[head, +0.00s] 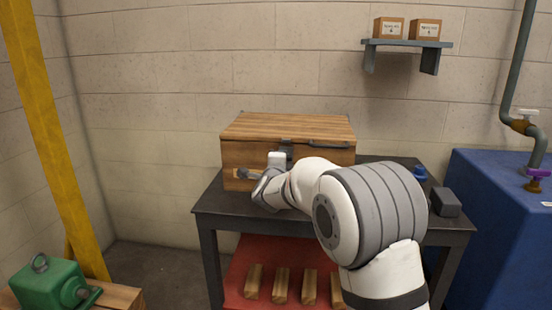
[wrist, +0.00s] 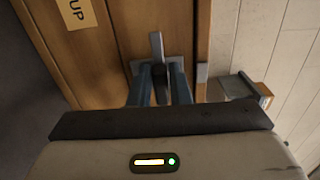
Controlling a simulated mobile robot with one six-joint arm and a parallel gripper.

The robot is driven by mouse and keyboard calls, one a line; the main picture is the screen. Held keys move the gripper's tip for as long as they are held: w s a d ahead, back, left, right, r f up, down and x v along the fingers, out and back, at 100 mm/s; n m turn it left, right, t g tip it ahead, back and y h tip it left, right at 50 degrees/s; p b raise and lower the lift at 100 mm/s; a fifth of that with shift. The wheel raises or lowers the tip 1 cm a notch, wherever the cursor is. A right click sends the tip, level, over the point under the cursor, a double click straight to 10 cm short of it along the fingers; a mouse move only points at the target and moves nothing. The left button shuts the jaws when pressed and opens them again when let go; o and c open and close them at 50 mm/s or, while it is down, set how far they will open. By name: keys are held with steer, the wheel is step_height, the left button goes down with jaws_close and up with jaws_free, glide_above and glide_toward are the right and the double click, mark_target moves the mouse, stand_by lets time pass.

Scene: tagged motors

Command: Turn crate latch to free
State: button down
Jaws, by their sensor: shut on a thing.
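The wooden crate (head: 240,155) stands on a dark table (head: 218,203) against the wall. Its latch (head: 286,147) is at the top of the front face, partly hidden by my arm. In the wrist view the latch (wrist: 157,45) shows as a grey lever on a small metal plate, its long end pointing toward the top of the picture. My gripper (wrist: 160,82) is at the latch, its two blue-grey fingers on either side of the lever and shut on it. The fingertips are not clear in the head view. The lid looks closed.
A dark grey box (head: 446,202) and a small blue item (head: 420,173) lie on the table's right. A blue cabinet (head: 495,225) stands right, a green motor (head: 50,285) lower left by a yellow post (head: 45,130). A wall shelf (head: 407,43) holds two boxes.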

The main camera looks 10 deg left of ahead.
steer(key=shift+d+f, duration=0.15)
steer(key=shift+f, duration=0.15)
steer(key=c, duration=1.4)
jaws_free()
steer(key=shift+r, duration=0.1)
steer(key=shift+c, duration=0.2)
steer(key=shift+o, duration=0.2)
steer(key=shift+r, duration=0.1)
steer(key=s+p, duration=0.1)
steer(key=s, duration=0.6)
steer(key=shift+s+a, duration=0.2)
steer(key=shift+s, duration=0.2)
